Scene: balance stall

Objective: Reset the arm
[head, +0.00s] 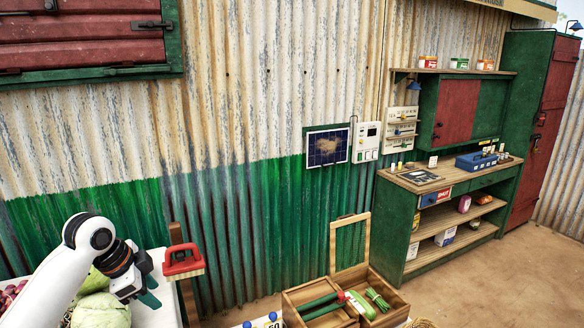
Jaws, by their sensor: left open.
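My left arm (62,272) is white and comes in from the lower left corner. Its gripper (150,284) has a dark body and points to the right, above the white surface at the lower left. It is open, and I see nothing between its fingers. My right arm and gripper are not in view.
Cabbages (102,312) lie below the arm.

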